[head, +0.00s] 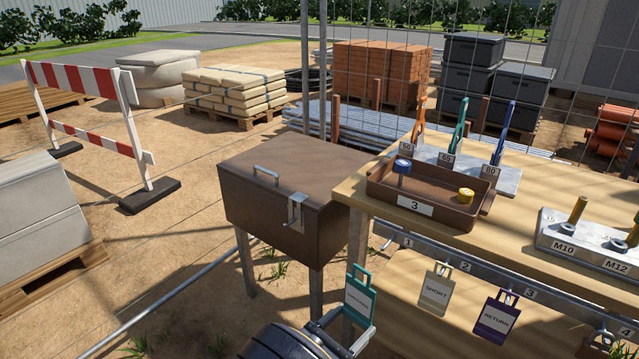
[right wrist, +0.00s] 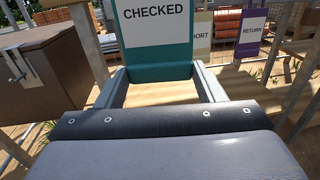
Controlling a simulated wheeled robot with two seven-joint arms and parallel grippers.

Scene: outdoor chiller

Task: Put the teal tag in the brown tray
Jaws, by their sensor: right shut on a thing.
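The teal tag (head: 359,294) has a white "CHECKED" label and a loop handle on top. My right gripper (head: 350,325) is shut on its lower part and holds it upright, left of the bench rail. In the right wrist view the teal tag (right wrist: 156,68) stands between the two fingers, its top cut off. The brown tray (head: 416,207), marked 3, sits on the wooden bench, above and to the right of the tag. A blue-topped piece (head: 402,168) and a yellow piece (head: 466,196) are in it. My left gripper is not in view.
A cream "SHORT" tag (head: 436,291) and a purple "RETURN" tag (head: 496,317) hang from the numbered rail (head: 465,267). A brown lidded box (head: 270,215) stands left of the bench. Upright tools (head: 459,124) stand behind the tray; a grey bolt block (head: 590,238) lies right.

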